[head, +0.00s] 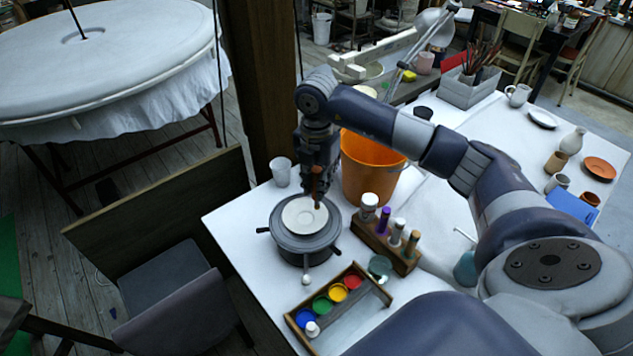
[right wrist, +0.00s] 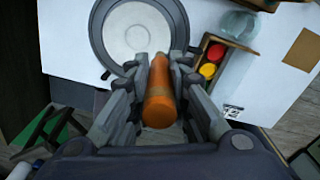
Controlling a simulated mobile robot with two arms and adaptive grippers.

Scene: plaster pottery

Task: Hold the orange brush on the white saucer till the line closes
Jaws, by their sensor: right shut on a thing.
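The white saucer (head: 298,217) sits on a round dark grey turntable (head: 305,247) near the table's left edge. The saucer also shows in the right wrist view (right wrist: 122,30), with a small greyish spot at its middle. My right gripper (head: 318,168) is above the saucer, shut on the orange brush (right wrist: 160,98). In the head view the brush (head: 317,200) points down over the saucer's right part. I cannot tell whether its tip touches. No painted line is clear on the saucer. My left gripper is not in view.
An orange bucket (head: 368,180) stands close behind the gripper, and a clear cup (head: 281,172) to its left. A wooden rack (head: 385,245) with several bottles is at the right. A paint box (head: 340,312) lies in front. A chair (head: 170,290) stands beside the table.

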